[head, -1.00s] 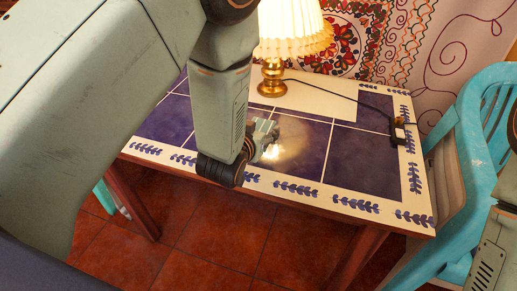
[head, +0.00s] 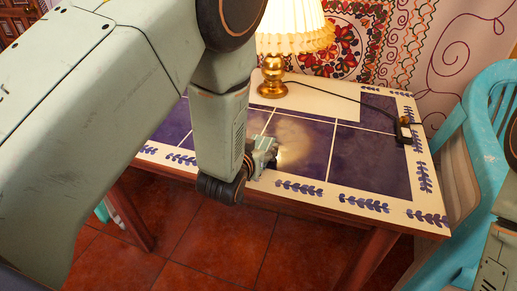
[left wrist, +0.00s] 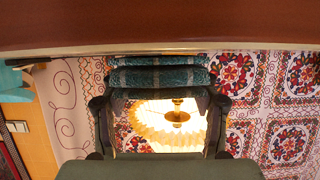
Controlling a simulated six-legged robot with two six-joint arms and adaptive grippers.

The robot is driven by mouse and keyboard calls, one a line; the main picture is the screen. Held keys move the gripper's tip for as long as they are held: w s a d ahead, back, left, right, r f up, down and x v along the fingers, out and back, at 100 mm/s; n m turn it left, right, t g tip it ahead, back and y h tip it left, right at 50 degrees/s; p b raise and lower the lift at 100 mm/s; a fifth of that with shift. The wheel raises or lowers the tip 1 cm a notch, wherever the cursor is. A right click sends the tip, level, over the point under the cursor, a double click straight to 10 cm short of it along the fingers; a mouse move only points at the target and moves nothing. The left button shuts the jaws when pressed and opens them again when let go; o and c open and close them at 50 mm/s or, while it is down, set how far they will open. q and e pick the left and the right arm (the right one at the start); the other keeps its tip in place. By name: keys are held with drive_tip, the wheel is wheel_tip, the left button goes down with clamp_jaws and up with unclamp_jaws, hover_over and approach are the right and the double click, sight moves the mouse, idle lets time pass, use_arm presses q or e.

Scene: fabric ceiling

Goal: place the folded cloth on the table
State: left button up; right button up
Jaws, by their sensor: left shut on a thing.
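The table (head: 345,201) has dark blue tiles and a cream border with blue leaf patterns. My left gripper (head: 268,156) is over its front edge in the head view, partly hidden by my forearm. In the left wrist view my left gripper (left wrist: 158,103) is shut on the folded cloth (left wrist: 160,77), a dark teal plaid bundle. The cloth is close to the table's wooden edge (left wrist: 160,28), which runs across the top of that view. I cannot tell whether they touch. The cloth cannot be made out in the head view. My right gripper is not in view.
A lit lamp (head: 272,85) with a brass base stands at the back of the table, its black cord (head: 345,97) running right to a small dark box (head: 406,132). A turquoise chair (head: 485,140) stands at the right. The tiles right of my gripper are clear.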

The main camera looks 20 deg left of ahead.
use_arm(q)
drive_tip(key=shift+f, duration=0.1)
drive_tip(key=o, duration=1.1)
drive_tip(key=shift+o, duration=0.2)
drive_tip(key=shift+s+r, duration=0.1)
drive_tip(key=shift+r, duration=0.1)
